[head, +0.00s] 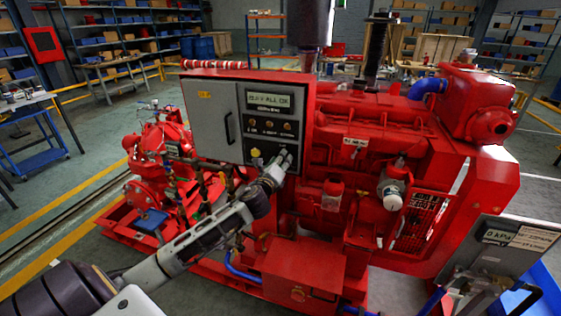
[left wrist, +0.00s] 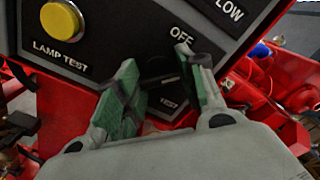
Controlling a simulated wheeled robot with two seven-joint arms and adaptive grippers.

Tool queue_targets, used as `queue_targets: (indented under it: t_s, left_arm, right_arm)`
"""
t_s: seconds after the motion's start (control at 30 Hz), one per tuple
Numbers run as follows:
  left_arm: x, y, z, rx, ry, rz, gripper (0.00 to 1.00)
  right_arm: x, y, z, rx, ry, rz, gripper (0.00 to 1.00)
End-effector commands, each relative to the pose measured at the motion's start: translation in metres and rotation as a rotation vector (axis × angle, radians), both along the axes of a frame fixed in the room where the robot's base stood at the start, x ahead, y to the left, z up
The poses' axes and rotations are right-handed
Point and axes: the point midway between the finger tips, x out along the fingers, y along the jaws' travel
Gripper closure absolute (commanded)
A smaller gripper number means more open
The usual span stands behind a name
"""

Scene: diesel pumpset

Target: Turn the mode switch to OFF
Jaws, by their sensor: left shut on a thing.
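The mode switch (left wrist: 165,92) is a dark knob low on the control panel, under the word OFF in the left wrist view. It is partly hidden between the green-padded fingers. My left gripper (left wrist: 160,88) is at the panel with its fingers on either side of the knob, shut on it. Which way the knob points is hard to tell. In the head view my left gripper (head: 283,162) reaches the lower right of the black panel (head: 269,127) and covers the switch. The display on the panel seems to read ALL OK. My right gripper is not in view.
A yellow lamp test button (left wrist: 62,20) is left of the switch. The grey control box (head: 212,120) is mounted on the red pumpset (head: 380,140). Pipes and valves lie below and left, close to my left arm. A grey sign panel (head: 505,245) stands at the right.

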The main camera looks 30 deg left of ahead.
Motion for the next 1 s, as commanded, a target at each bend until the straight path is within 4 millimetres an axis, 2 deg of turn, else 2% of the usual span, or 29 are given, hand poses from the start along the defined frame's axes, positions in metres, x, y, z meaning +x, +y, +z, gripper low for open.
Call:
queue_targets:
  t_s: [0.2,0.6,1.0]
  left_arm:
    - [0.000,0.001,0.000,-0.201,-0.048,0.002,0.85]
    - [0.000,0.001,0.000,-0.538,-0.129,0.003,0.85]
    - [0.000,0.001,0.000,-0.685,-0.165,0.002,0.85]
  right_arm:
    - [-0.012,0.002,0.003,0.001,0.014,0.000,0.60]
    - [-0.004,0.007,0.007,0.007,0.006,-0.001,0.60]
    - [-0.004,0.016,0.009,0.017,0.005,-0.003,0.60]
